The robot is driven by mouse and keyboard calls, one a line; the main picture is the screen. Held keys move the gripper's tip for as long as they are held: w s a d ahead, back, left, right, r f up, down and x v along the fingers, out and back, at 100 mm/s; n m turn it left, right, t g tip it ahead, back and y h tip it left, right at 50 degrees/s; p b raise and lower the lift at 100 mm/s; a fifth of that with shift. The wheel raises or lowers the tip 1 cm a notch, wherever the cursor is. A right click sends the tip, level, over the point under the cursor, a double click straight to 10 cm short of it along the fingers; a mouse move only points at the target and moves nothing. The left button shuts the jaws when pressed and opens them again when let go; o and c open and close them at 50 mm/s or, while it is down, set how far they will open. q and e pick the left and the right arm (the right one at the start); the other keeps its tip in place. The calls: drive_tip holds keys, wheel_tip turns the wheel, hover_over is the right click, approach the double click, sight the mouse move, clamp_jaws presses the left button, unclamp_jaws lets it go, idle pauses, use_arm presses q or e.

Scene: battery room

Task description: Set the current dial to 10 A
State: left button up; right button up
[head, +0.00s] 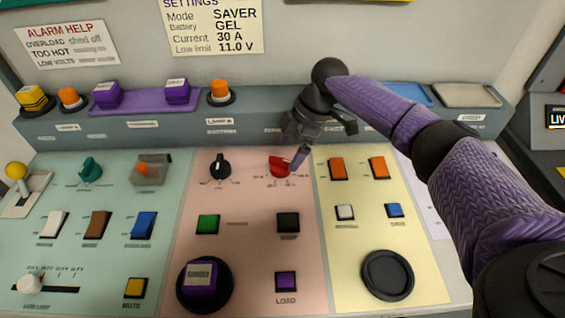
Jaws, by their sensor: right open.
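A red dial (277,167) sits on the upper part of the pink panel (250,250), with small marks around it too tiny to read. My right gripper (297,158) is open, reaching down from the upper right. One fingertip is at the red dial's right side; I cannot tell whether it touches. The gripper hides the area just right of the dial. A black dial (220,167) on the same panel and a green dial (90,169) on the green panel also show. I cannot read which is the current dial. My left gripper is not in view.
A settings card (212,27) reads "Current 30 A". Below the dials are a green switch (208,224), a black switch (288,222) and a purple LOAD button (286,282). Orange switches (338,169) stand right of the gripper. A raised ledge (270,122) runs behind.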

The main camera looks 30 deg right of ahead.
sight(284, 159)
drive_tip(key=x, duration=0.4)
drive_tip(key=shift+b, duration=0.3)
drive_tip(key=shift+r, duration=0.1)
